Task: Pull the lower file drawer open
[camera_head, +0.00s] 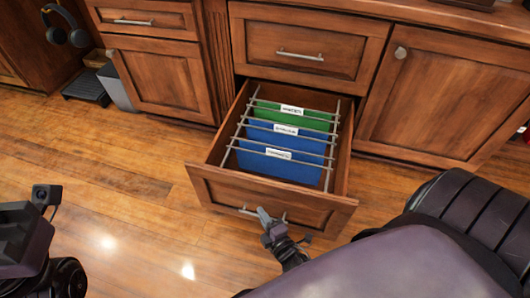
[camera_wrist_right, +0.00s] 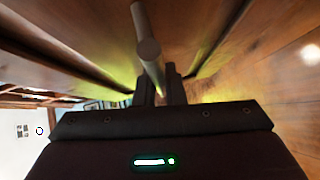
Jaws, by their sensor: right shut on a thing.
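The lower file drawer (camera_head: 232,191) is pulled out from the wood cabinet in the head view. Green and blue hanging folders (camera_head: 270,168) with white labels show inside it on metal rails. My right gripper (camera_head: 265,216) is at the bar handle (camera_head: 247,211) on the drawer front, shut on it. In the right wrist view the handle (camera_wrist_right: 148,48) runs between the two fingers (camera_wrist_right: 160,88). My left arm shows at the left edge of the head view, but its fingertips cannot be made out.
The upper drawer (camera_head: 300,50) above is closed. Closed cabinet doors stand at left (camera_head: 163,80) and right (camera_head: 440,95). Headphones (camera_head: 65,25) hang at the far left, above a dark object (camera_head: 86,88) on the floor. The wood floor (camera_head: 130,180) in front is clear.

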